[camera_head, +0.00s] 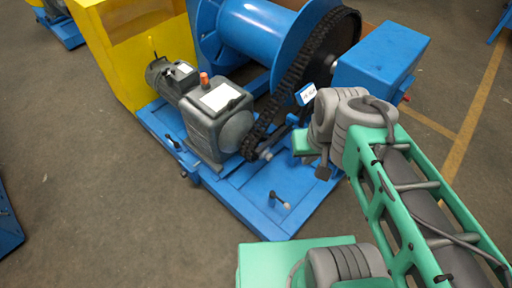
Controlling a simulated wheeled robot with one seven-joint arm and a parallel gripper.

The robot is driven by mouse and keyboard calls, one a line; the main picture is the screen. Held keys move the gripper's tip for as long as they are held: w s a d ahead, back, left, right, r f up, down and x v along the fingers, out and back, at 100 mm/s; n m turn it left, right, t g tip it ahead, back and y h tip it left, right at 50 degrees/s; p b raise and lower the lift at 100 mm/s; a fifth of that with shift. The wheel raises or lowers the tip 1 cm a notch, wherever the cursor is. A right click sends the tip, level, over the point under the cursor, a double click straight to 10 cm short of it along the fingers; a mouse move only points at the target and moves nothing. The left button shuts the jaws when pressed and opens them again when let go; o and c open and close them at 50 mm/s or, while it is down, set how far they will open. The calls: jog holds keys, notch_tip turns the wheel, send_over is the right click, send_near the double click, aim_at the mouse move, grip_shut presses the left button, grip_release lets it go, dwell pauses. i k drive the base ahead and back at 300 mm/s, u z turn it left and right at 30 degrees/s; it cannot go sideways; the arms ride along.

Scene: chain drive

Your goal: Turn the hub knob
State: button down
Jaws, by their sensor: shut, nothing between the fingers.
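The chain drive stands on a blue base frame (248,205). A black chain (296,72) runs from the large wheel beside the blue drum (262,32) down to a small shaft end (265,154) beside the grey gearbox (216,125). An orange-red knob (204,79) sits on top of the gearbox. A small red part (407,98) shows on the blue box (380,58). I cannot tell which part is the hub knob. My gripper (322,173) is shut and empty, right of the small shaft end and apart from it. My wrist hides part of the drive behind it.
A yellow guard (130,45) stands at the upper left, next to the grey motor (170,77). A small lever with a dark tip (280,201) rises from the base frame. The floor (85,205) at the left is clear, with a blue frame (8,225) at the edge.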

aim_at(270, 157)
jog(key=k, duration=0.5)
jog(key=z, duration=1.8)
jog(key=i, duration=1.15)
jog(key=u, duration=4.25)
